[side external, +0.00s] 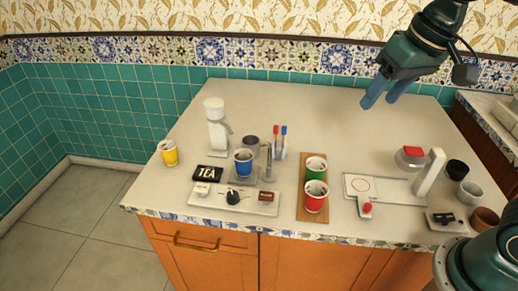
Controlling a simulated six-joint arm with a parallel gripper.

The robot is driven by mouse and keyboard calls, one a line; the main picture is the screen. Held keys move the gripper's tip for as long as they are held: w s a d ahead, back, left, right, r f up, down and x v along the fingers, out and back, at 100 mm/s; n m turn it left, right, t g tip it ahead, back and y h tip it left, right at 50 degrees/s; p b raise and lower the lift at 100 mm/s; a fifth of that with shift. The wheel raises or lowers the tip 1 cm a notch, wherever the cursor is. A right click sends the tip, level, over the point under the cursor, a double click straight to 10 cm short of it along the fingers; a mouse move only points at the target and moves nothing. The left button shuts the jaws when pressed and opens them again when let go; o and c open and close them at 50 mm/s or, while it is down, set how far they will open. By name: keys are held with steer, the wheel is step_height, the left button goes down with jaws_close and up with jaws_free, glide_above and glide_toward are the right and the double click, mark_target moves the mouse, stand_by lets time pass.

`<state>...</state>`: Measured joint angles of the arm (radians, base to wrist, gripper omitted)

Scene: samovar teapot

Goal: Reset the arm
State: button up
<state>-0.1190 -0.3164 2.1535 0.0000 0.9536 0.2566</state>
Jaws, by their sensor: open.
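My gripper (382,94) hangs at the upper right, above the back right part of the counter (290,110). Its two blue fingers are apart, pointing down to the left, with nothing between them. It is well clear of everything on the counter. My arm comes in from the right.
A yellow cup (168,153), white dispenser (216,122), blue cup (243,162), and green (316,167) and red (316,196) cups on a wooden board (312,217) stand left and centre. A white stand (429,172) and red-lidded pot (411,155) stand right. The counter's back middle is clear.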

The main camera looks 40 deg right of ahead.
steer(key=s+d+f, duration=0.1)
steer(key=s, duration=0.4)
steer(key=s+d+f+n+t, duration=0.1)
steer(key=s+d+f, duration=0.1)
steer(key=s, duration=0.4)
steer(key=shift+d+n+t, duration=0.25)
steer(key=shift+n+t, duration=0.05)
